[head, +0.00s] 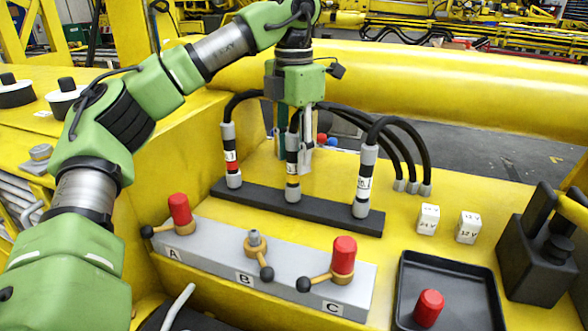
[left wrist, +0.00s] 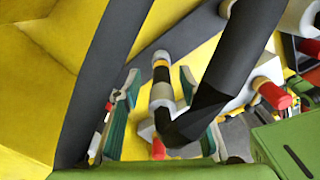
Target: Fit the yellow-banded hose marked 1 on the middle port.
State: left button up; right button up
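The middle hose (head: 292,168) has a black and white end piece that stands upright over the middle port of the dark rail (head: 330,213). Its lower end looks down at the port; full seating cannot be told. A yellow band (left wrist: 161,72) shows on this end piece in the left wrist view. My left gripper (head: 293,150) is around the hose's end from above. Its two teal fingers (left wrist: 159,88) stand on either side with gaps, so it is open. My right gripper is not in view.
A red-banded hose (head: 231,160) stands at the left port, another hose (head: 365,180) at the right one. In front is a grey valve block (head: 205,243) with levers A, B and C. A black tray (head: 465,300) holds a red cap (head: 429,307). Two white cubes (head: 428,219) stand behind it.

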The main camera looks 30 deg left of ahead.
aim_at(294, 167)
pick_arm(q)
jog(key=shift+s+f+p, duration=0.15)
jog(key=shift+f+p, duration=0.3)
jog(key=shift+f, duration=1.25)
grip_shut()
